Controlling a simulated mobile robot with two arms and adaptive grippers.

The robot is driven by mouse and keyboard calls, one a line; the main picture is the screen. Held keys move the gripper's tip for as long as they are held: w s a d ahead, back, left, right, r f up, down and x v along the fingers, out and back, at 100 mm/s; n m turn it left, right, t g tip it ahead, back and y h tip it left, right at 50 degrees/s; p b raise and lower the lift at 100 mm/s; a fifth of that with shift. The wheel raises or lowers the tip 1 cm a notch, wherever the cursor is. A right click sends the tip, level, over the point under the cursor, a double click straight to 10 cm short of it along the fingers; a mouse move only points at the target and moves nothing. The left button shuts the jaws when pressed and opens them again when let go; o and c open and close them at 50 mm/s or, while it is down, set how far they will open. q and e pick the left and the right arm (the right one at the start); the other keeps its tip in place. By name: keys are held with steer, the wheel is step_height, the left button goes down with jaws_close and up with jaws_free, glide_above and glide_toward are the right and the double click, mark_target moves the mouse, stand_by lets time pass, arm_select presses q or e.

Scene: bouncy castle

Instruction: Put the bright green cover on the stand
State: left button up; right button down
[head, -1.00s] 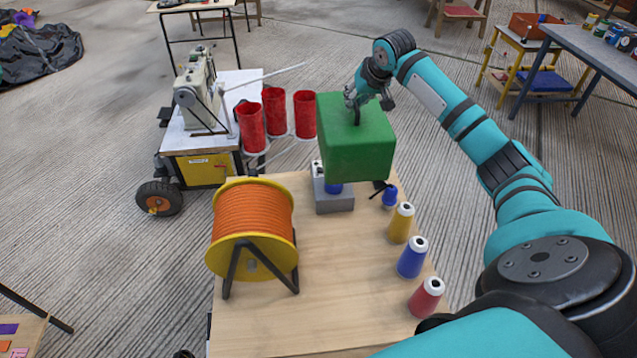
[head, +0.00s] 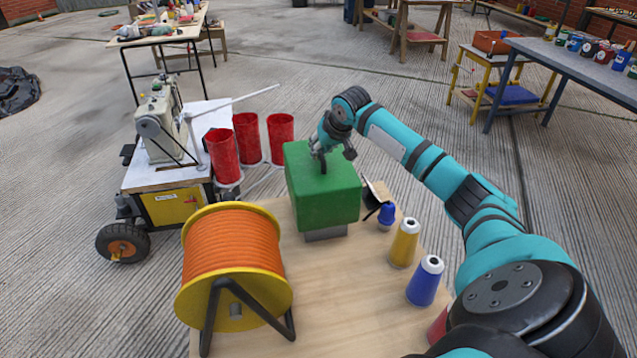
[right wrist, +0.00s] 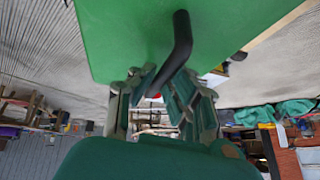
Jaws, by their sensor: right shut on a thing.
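The bright green cover (head: 322,195) is a box shape with a dark handle (head: 323,163) on top. My right gripper (head: 333,152) is shut on this handle. In the right wrist view, the cover (right wrist: 130,40) fills the top, and its bent handle (right wrist: 182,45) runs between the fingers (right wrist: 168,88). The grey stand (head: 325,233) is on the wooden table, and only its lower front edge shows below the cover. The rest of it is hidden. I cannot tell whether the cover rests on it. My left gripper is not in view.
The wooden table (head: 335,300) also bears an orange cable reel (head: 235,250), a small blue spool (head: 386,214), a yellow cone (head: 404,243) and a blue cone (head: 425,282). A sewing machine cart (head: 165,175) with red cylinders (head: 222,155) stands at the left.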

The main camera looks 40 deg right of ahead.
mark_target(335, 177)
step_height(335, 177, down, 8)
steer(key=shift+r, duration=0.2)
stand_by(0.3)
steer(key=c, duration=1.4)
jaws_free()
steer(key=shift+o, duration=0.2)
steer(key=v, duration=1.2)
steer(key=shift+s, duration=0.15)
